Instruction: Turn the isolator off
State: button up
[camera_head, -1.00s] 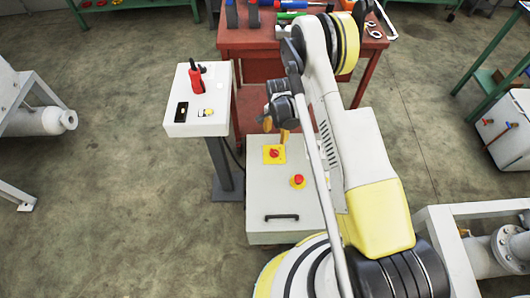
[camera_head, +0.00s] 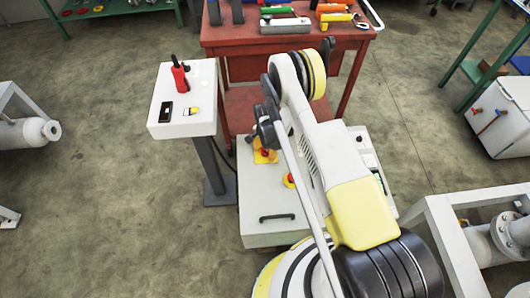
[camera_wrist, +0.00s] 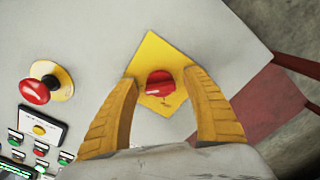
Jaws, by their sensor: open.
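The isolator is a red rotary knob (camera_wrist: 160,84) on a yellow square plate (camera_wrist: 150,48), fixed to the top of a light grey cabinet (camera_head: 262,225). In the head view its plate (camera_head: 265,157) is partly covered by the end of my arm. My gripper (camera_wrist: 161,79) is open, with its yellow fingers on either side of the knob in the wrist view. The fingers overlap the plate's edges in the picture. I cannot tell whether they touch the knob. Nothing is held.
A red emergency-stop button (camera_wrist: 36,91) on a yellow base sits beside the isolator, near a panel of several small buttons (camera_wrist: 35,145). A white pedestal box (camera_head: 183,125) with a red handle (camera_head: 180,77) stands left. A red workbench (camera_head: 225,45) with tools stands behind.

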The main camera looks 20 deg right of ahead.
jog(key=c, duration=1.2)
jog(key=n, duration=0.4)
jog(key=shift+n, duration=0.4)
jog(key=n, duration=0.4)
jog(key=shift+d+n, duration=0.1)
jog(key=shift+n, duration=0.2)
jog(key=n, duration=0.4)
jog(key=shift+d+n, duration=0.1)
jog(key=shift+n, duration=2.1)
